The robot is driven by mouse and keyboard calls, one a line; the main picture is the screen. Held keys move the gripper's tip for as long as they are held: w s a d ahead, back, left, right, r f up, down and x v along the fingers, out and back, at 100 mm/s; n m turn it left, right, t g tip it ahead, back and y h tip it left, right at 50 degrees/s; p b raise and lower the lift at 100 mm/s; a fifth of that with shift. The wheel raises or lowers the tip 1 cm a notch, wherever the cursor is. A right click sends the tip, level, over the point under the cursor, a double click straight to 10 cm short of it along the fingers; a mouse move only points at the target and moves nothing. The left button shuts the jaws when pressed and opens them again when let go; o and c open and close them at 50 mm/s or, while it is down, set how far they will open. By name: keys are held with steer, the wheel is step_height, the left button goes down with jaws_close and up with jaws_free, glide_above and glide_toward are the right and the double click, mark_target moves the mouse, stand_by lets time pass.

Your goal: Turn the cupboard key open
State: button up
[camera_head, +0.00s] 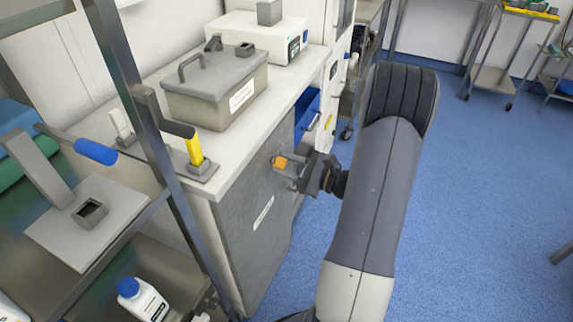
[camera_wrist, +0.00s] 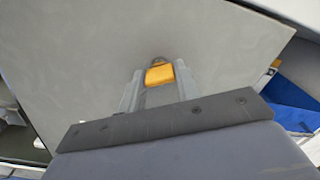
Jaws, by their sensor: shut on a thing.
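The cupboard (camera_head: 251,222) is a grey-fronted unit under the white worktop. Its key has an orange head (camera_head: 280,162), set high on the grey door near its right edge. My gripper (camera_head: 289,168) is at the door and shut on the key. In the wrist view the orange key head (camera_wrist: 160,75) sits between the tips of my two fingers (camera_wrist: 158,90), with a small grey lock part just beyond it. The grey cupboard door (camera_wrist: 90,60) fills most of that view. The key's shaft is hidden.
An open blue drawer (camera_head: 307,115) is just right of the door. A metal shelf frame (camera_head: 140,100) stands at the left.

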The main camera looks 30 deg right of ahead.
steer(key=shift+m+p, duration=2.15)
steer(key=shift+m, duration=0.75)
steer(key=o, duration=1)
steer(key=shift+c, duration=0.2)
